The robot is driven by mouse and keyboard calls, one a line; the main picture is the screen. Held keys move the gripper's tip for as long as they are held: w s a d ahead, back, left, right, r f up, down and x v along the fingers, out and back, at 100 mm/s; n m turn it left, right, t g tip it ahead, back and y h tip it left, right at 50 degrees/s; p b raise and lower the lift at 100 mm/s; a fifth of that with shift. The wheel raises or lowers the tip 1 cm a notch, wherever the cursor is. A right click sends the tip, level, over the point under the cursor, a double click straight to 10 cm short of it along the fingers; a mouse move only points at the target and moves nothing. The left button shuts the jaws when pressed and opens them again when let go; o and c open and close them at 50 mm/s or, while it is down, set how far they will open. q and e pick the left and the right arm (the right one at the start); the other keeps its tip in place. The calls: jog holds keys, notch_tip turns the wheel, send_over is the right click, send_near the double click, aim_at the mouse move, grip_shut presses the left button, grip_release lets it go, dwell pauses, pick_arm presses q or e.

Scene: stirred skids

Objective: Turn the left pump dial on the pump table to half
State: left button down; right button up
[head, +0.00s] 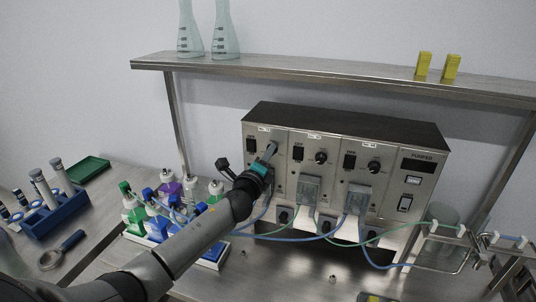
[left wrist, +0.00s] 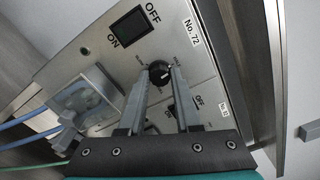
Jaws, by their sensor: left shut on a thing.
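The pump unit (head: 343,140) is a steel box with a dark top and three pump panels side by side. The left pump dial (left wrist: 158,71) is a small black knob beside an ON/OFF switch and a "No. 72" label in the left wrist view. My left gripper (head: 271,149) reaches the left panel from the front. Its grey fingers (left wrist: 160,82) are shut on the dial, one on each side. In the head view the fingers hide the dial. The dial's exact setting is too small to read. My right gripper is out of view.
The middle dial (head: 321,157) and right dial (head: 374,167) are free. Blue and green tubes run along the pump front. Capped bottles (head: 133,212) stand in a tray left of the pump. A steel shelf (head: 330,79) with glass flasks (head: 225,35) spans above.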

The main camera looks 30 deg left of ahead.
pick_arm(q)
jog(key=shift+m, duration=0.5)
jog(key=c, duration=0.6)
grip_release()
jog(key=shift+s, duration=0.1)
jog(key=v, duration=1.5)
jog(key=shift+b, duration=0.45)
jog(key=shift+d, duration=0.15)
